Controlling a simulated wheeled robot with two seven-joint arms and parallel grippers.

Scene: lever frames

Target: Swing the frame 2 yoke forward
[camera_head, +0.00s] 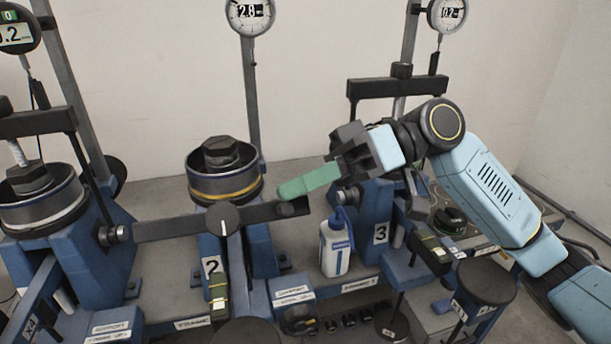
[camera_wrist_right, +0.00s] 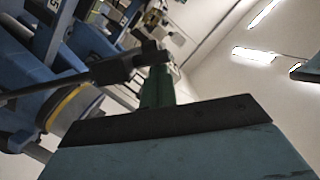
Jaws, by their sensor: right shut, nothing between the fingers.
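Frame 2 is the blue stand in the middle, marked by its 2 label (camera_head: 212,266). It carries a dark ring with a yellow band (camera_head: 225,190) and a black hex block on top. A long dark bar, which I take for the yoke (camera_head: 175,228), lies across its front, with a round white-marked hub near mid-length. My right gripper (camera_head: 283,191) is shut and empty, its green fingers over the bar's right end. In the right wrist view, the green fingers (camera_wrist_right: 157,88) overlap the bar's end (camera_wrist_right: 150,57). I cannot tell whether they touch. My left gripper is out of view.
Frame 3 (camera_head: 381,234) stands at the right under my right arm, with a dark crossbar (camera_head: 385,87) above it. A white bottle (camera_head: 336,248) stands between frames 2 and 3. Another blue frame (camera_head: 85,262) is at the left. A dial gauge (camera_head: 248,14) stands above frame 2.

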